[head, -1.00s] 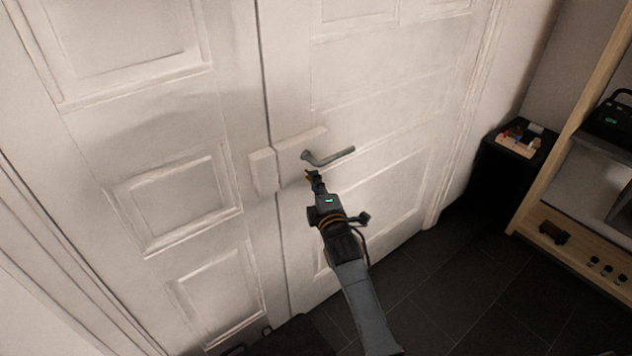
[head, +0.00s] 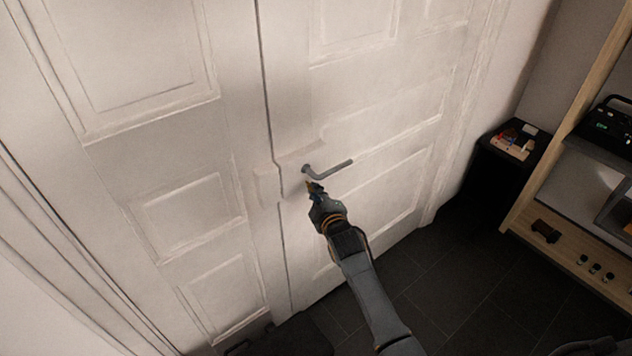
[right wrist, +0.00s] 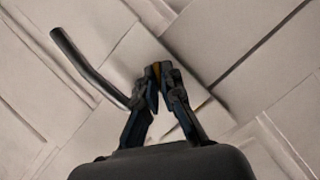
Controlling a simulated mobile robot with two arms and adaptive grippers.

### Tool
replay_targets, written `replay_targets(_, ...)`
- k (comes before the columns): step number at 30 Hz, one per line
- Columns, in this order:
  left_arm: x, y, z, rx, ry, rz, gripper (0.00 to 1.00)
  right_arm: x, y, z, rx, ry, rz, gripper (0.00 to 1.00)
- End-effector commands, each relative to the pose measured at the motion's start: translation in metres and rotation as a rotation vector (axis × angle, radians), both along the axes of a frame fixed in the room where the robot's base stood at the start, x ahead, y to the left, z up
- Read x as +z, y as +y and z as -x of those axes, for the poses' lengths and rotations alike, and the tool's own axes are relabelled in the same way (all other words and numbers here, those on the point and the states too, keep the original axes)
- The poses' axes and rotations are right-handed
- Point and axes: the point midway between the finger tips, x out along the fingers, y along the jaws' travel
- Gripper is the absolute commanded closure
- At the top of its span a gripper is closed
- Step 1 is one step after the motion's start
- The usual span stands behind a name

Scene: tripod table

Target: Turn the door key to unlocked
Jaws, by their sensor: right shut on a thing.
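The white double door (head: 230,130) fills the left and middle of the head view. A grey lever handle (head: 333,170) sticks out to the right from its lock plate; it also shows at the upper left of the right wrist view (right wrist: 85,62). My right gripper (head: 313,187) is at the door just below the handle's pivot. In the right wrist view its fingertips (right wrist: 158,76) are closed on a small brownish-gold piece, the door key (right wrist: 156,68). The fingers hide most of the key, and its turn angle cannot be told.
A dark stand (head: 490,165) with a small tray of coloured items (head: 514,141) is at the right. A wooden shelf (head: 570,250) with a black device (head: 610,122) stands beside it. The dark tiled floor (head: 450,290) between is clear.

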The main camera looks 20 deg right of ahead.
Motion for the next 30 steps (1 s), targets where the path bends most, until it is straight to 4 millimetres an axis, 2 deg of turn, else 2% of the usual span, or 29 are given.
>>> replay_targets(1,0.014,0.0,0.0,0.0,0.0,0.0,1.0,0.007,-0.001,0.0,0.001,0.017,-0.039,1.0)
replay_targets(3,0.023,0.0,0.0,0.0,0.0,0.0,1.0,0.007,-0.001,0.0,0.002,0.04,-0.102,1.0)
replay_targets(9,0.042,-0.001,0.0,0.0,0.0,0.0,1.0,0.006,-0.002,0.0,0.001,0.106,-0.279,1.0)
replay_targets(15,0.054,-0.001,0.0,0.001,0.0,0.001,1.0,0.005,-0.004,-0.001,0.0,0.169,-0.457,1.0)
replay_targets(22,0.053,-0.001,0.0,0.001,0.0,0.001,1.0,0.002,-0.005,-0.001,0.0,0.24,-0.656,1.0)
replay_targets(30,0.041,-0.001,0.0,0.001,0.0,0.0,1.0,0.0,-0.005,-0.002,0.0,0.308,-0.849,1.0)
